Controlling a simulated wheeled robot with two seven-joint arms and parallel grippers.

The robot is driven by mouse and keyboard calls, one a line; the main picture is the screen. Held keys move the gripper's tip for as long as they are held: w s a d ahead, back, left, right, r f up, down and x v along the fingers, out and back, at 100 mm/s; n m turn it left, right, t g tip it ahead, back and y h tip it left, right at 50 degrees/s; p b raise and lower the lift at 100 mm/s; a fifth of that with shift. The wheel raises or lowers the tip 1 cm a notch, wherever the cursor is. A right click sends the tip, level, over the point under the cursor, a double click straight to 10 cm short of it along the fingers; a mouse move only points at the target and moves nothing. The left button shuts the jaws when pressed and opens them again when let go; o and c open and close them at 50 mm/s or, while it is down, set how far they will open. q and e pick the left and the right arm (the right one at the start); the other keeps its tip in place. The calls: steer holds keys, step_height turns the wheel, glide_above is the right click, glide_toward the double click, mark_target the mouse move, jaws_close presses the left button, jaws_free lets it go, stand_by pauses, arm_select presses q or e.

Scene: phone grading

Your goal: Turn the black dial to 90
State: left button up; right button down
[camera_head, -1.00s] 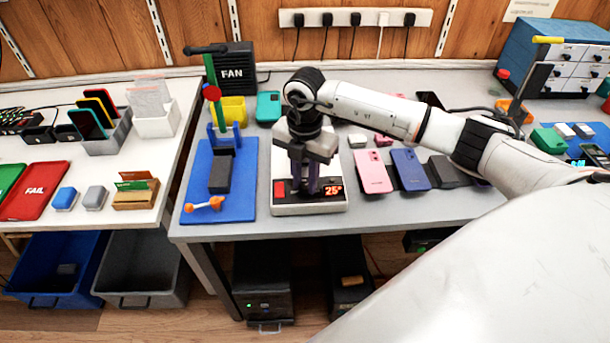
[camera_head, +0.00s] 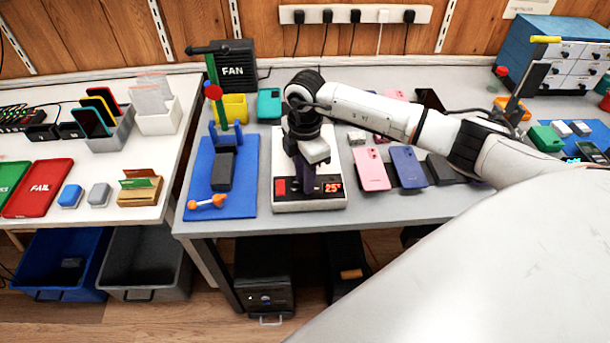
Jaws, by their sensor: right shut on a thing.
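A white heating plate unit (camera_head: 281,155) with a dark front panel stands on the grey table. Its red display (camera_head: 333,187) reads 25°, and a red switch (camera_head: 281,187) sits at the left of the panel. My right gripper (camera_head: 307,188) points straight down at the middle of the panel, between the switch and the display. Its fingers are shut at the place of the black dial, which they and the gripper body hide. My left gripper is out of view.
Left of the unit lies a blue mat (camera_head: 241,202) with a clamp stand and an orange-ended tool (camera_head: 207,201). Right of it lie a pink phone (camera_head: 371,170) and a blue phone (camera_head: 408,167). The table's front edge is close below the unit.

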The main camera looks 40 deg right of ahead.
steer(key=shift+w+d, duration=0.1)
steer(key=c, duration=1.5)
jaws_free()
steer(key=shift+r, duration=0.1)
step_height(320, 180, up, 10)
steer(key=shift+r+b, duration=0.1)
steer(key=shift+b, duration=0.45)
